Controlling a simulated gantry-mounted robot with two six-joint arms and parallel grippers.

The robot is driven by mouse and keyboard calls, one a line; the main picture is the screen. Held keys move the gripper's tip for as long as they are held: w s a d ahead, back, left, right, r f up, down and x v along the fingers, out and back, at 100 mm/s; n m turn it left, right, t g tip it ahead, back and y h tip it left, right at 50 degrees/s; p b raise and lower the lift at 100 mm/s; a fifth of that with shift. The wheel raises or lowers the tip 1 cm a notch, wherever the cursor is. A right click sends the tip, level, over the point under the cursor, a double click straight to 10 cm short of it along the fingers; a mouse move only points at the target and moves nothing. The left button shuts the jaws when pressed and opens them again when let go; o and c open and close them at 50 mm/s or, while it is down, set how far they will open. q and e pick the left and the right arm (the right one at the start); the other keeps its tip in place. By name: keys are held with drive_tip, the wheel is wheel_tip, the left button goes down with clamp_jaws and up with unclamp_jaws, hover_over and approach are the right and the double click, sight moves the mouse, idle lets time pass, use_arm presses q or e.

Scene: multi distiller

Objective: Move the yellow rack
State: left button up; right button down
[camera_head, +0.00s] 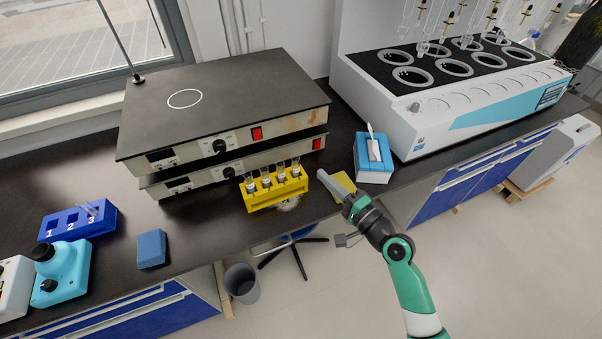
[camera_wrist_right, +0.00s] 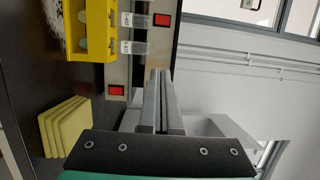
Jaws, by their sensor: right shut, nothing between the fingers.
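The yellow rack (camera_head: 275,194) stands on the dark bench in front of the stacked hot plates and holds several glass tubes with pale labels. Part of the yellow rack (camera_wrist_right: 98,30) also shows at the top of the right wrist view. My right gripper (camera_head: 325,176) is just right of the rack, apart from it, with its fingers pointing toward the bench's back. In the right wrist view, its fingers (camera_wrist_right: 161,84) are together and hold nothing. My left gripper is in neither view.
Two stacked hot plates (camera_head: 225,100) stand behind the rack. A yellow sponge stack (camera_wrist_right: 65,127) lies right of it. A blue tissue box (camera_head: 373,166) and white multi distiller (camera_head: 430,125) stand farther right. A blue block (camera_head: 151,248) and numbered blue rack (camera_head: 76,222) are left. Bench between is clear.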

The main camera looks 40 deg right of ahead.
sight(292, 187)
drive_tip(key=shift+m+g+h, duration=0.3)
drive_tip(key=shift+m+h, duration=0.1)
drive_tip(key=f+b, duration=0.1)
drive_tip(key=f, duration=0.2)
drive_tip(key=s+d+f+b, duration=0.1)
drive_tip(key=f, duration=0.2)
drive_tip(key=s+d+f+b, duration=0.1)
drive_tip(key=f+b, duration=0.1)
drive_tip(key=shift+s+d+f, duration=0.1)
drive_tip(key=shift+d+f, duration=0.15)
drive_tip(key=shift+f, duration=0.15)
drive_tip(key=shift+w+f, duration=0.1)
drive_tip(key=shift+w, duration=0.15)
drive_tip(key=w+b, duration=0.1)
drive_tip(key=w, duration=0.1)
drive_tip(key=w+b, duration=0.1)
drive_tip(key=w, duration=0.2)
drive_tip(key=w+b, duration=0.1)
drive_tip(key=w, duration=0.2)
drive_tip(key=shift+w+d, duration=0.2)
drive_tip(key=shift+d, duration=0.1)
drive_tip(key=shift+w, duration=0.4)
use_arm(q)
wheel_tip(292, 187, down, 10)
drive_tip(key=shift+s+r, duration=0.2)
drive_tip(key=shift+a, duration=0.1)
